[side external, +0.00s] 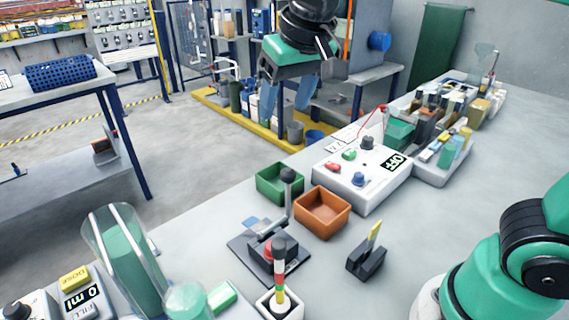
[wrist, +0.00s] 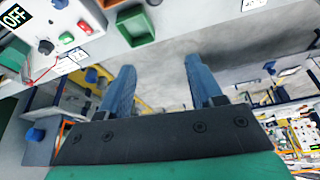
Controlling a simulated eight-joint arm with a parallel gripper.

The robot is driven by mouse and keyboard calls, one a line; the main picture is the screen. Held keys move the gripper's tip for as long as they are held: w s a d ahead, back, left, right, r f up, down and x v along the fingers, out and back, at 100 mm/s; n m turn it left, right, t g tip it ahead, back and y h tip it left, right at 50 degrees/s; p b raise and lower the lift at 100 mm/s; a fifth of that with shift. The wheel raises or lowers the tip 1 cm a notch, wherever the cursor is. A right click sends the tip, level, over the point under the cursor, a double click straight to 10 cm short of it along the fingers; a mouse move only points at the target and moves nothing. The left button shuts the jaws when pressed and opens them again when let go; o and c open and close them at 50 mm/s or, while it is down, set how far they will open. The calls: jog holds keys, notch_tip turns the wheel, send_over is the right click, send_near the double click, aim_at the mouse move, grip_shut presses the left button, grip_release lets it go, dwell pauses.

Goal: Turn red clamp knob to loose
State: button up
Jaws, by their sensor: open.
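A clamp fixture with a dark base (side external: 240,250) stands on the bench at the front centre of the side view. A red part (side external: 267,249), which looks like the clamp knob, sits low on it, partly hidden by dark parts and a post. Its exact turn position cannot be told. My gripper (side external: 287,97) is high above the bench and well behind the fixture, open and empty, blue fingers pointing down. In the wrist view my gripper (wrist: 160,83) also shows open with nothing between the fingers. I cannot make out the clamp there.
A green bin (side external: 266,187) and an orange bin (side external: 325,221) stand behind the fixture. A white control box (side external: 378,190) reads OFF. A holder with a striped handle (side external: 280,285) stands close in front, and a black block with a yellow lever (side external: 367,262) to the right.

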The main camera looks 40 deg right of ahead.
jog(key=s+a+r+m+g, duration=0.1)
jog(key=s+a+r+g, duration=0.25)
jog(key=a+r, duration=0.2)
jog(key=shift+g+y, duration=0.3)
jog(key=shift+g, duration=0.05)
jog(key=f, duration=1.9)
jog(key=shift+w+a+f, duration=0.2)
jog(key=shift+a, duration=0.05)
jog(key=shift+f, duration=3.1)
grip_shut()
